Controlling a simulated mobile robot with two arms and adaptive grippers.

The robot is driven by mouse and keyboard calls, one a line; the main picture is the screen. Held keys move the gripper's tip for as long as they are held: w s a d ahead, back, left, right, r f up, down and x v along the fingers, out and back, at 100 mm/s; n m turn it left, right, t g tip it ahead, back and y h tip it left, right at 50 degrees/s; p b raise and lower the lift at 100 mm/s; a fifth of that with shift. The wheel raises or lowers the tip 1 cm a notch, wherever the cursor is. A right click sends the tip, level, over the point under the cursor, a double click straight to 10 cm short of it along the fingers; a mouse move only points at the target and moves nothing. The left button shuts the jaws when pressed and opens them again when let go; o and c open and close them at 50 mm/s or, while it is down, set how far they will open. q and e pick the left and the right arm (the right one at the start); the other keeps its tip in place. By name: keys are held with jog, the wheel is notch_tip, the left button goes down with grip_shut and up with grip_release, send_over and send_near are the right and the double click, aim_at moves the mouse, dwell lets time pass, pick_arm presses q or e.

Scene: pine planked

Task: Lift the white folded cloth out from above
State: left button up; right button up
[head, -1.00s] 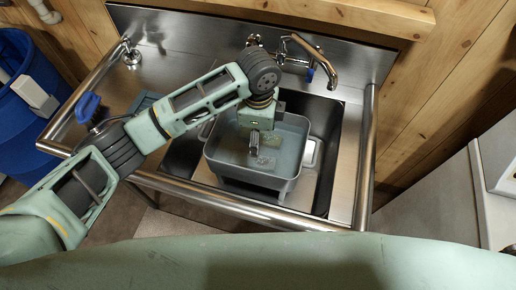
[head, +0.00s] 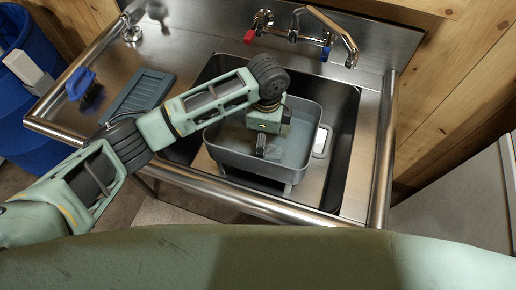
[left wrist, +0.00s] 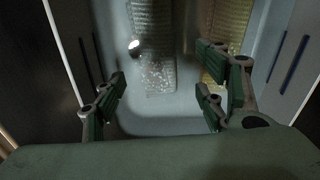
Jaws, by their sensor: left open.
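A pale, textured, folded-looking piece (left wrist: 155,55), which I take for the white cloth, lies in the grey tub (left wrist: 160,125) in the left wrist view. A yellowish textured piece (left wrist: 230,40) lies to its right. My left gripper (left wrist: 160,75) is open, its fingers apart on either side of the pale piece in that view. I cannot tell whether they touch it. In the head view my left gripper (head: 262,146) points down inside the tub (head: 228,160), and a small pale patch shows beside its fingers. My arm hides much of the tub. My right gripper is not in view.
The tub stands in a steel sink (head: 345,110) with a faucet (head: 330,30) behind it. A blue-grey ribbed mat (head: 140,92) and blue brush (head: 80,84) lie on the left drainboard. A blue bin (head: 25,110) stands left, a grey counter (head: 460,185) right.

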pick_arm(q)
jog(key=f, duration=0.3)
jog(key=shift+s+a+f+p, duration=0.15)
jog(key=shift+a+f+p, duration=0.2)
jog(key=shift+f+p, duration=0.05)
jog(key=shift+f, duration=0.65)
jog(key=shift+c, duration=0.5)
jog(key=c, duration=1.2)
